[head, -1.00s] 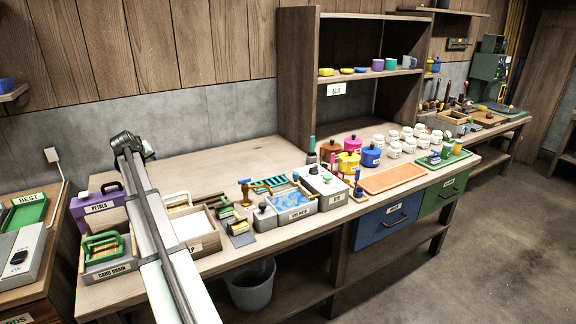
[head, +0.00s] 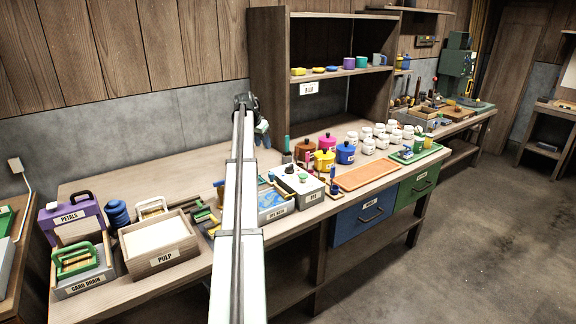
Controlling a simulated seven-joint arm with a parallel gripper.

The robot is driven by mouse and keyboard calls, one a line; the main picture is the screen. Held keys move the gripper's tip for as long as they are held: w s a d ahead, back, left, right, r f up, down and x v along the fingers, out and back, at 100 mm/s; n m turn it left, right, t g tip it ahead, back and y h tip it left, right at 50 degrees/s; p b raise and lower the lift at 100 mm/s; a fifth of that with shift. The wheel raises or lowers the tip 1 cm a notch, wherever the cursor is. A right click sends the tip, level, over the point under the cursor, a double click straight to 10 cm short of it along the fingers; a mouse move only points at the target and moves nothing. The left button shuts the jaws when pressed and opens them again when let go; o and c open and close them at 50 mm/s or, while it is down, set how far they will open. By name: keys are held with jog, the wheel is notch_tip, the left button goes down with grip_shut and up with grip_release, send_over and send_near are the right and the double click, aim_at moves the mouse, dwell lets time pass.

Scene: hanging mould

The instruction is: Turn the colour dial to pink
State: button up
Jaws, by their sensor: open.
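A grey box (head: 311,199) stands mid-bench with a small label on its front. Small knobs show on its top, including a green one (head: 303,177). Which part is the colour dial, and where it points, is too small to tell. My gripper (head: 263,139) hangs from the far end of my arm, open and empty, above the bench towards the wall, apart from the box. My arm crosses the bench left of the box and hides part of the blue-topped tray (head: 274,204).
Pink (head: 325,142), yellow (head: 324,160) and blue (head: 345,153) pots and several white jars stand behind an orange tray (head: 366,174). A pulp box (head: 160,244) and petals box (head: 72,218) stand left. A tall shelf (head: 270,80) rises behind. The back-left bench is clear.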

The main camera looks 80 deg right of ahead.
jog(key=m, duration=0.2)
send_near(289, 166)
jog(key=shift+y, duration=0.3)
jog(key=x, duration=0.8)
jog(key=shift+d+f, duration=0.3)
jog(key=shift+d, duration=0.2)
jog(key=shift+c, duration=0.3)
grip_shut()
